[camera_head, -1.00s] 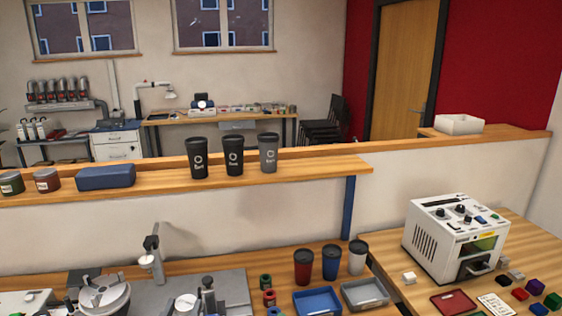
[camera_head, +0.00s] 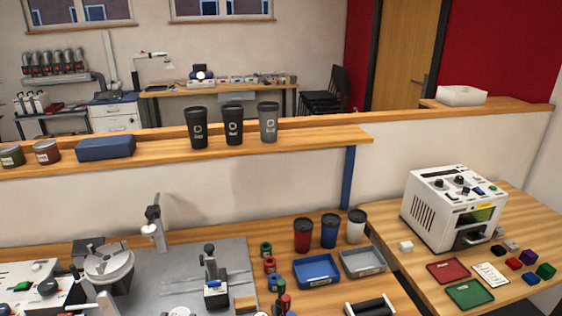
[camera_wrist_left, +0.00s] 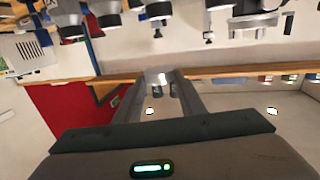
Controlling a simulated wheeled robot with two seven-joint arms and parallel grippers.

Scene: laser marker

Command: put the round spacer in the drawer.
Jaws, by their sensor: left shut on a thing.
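My left gripper (camera_wrist_left: 160,82) shows only in the left wrist view. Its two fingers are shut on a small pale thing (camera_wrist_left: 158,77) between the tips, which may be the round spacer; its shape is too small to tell. No arm of mine shows in the head view, and my right gripper is in neither view. A white drawer cabinet (camera_head: 115,118) stands far back at the left, beyond the partition; its drawers look shut. No other drawer can be made out clearly.
A white laser marker (camera_head: 455,208) stands on the right table, with coloured trays and small blocks in front. The near bench holds tumblers, a blue tray (camera_head: 317,272), a grey tray (camera_head: 362,263) and metal fixtures. A wooden ledge (camera_head: 300,143) with dark tumblers crosses behind.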

